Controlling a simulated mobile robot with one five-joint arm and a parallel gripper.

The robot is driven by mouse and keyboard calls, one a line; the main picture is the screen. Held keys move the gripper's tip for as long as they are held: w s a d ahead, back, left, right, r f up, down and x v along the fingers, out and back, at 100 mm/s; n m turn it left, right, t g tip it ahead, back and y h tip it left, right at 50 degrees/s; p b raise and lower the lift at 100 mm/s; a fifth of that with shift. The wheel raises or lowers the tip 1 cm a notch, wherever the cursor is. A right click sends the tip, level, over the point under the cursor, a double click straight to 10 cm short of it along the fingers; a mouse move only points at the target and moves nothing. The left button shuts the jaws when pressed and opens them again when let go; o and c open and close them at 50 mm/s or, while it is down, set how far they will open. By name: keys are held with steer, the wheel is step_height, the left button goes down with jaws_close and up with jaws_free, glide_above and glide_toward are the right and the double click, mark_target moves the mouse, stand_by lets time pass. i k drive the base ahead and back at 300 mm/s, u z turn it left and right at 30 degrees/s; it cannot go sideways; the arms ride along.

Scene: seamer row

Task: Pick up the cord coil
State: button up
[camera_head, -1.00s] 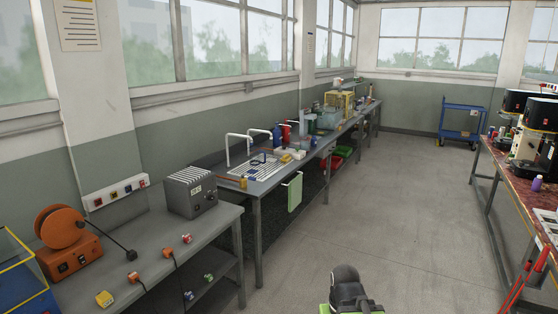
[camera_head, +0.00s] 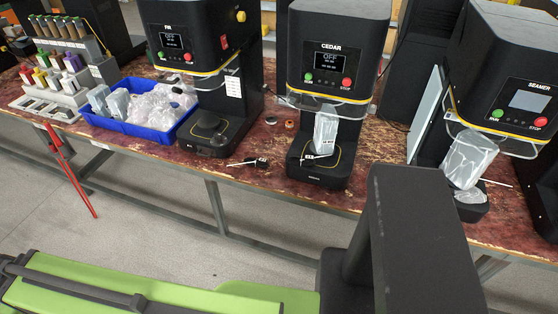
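I cannot make out a cord coil for certain in this view. A short dark cord-like piece with a small black tag (camera_head: 250,162) lies on the red-brown bench between the machines marked FIR and CEDAR; it looks more stretched out than coiled. My gripper is not in view; only green and black parts of my own body show along the bottom and lower right, hiding the floor and part of the bench front.
The worn bench (camera_head: 225,176) carries the FIR machine (camera_head: 185,30), CEDAR machine (camera_head: 335,40) and SEAMER machine (camera_head: 510,75). A blue bin (camera_head: 150,131) holds clear bags. Grey floor (camera_head: 140,215) is open.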

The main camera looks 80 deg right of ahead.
mark_target(263, 163)
steer(key=z, duration=1.6)
steer(key=k, duration=0.65)
steer(key=z, duration=0.7)
steer(key=i, duration=1)
steer(key=u, duration=1.4)
steer(key=k, duration=0.6)
steer(key=u, duration=0.25)
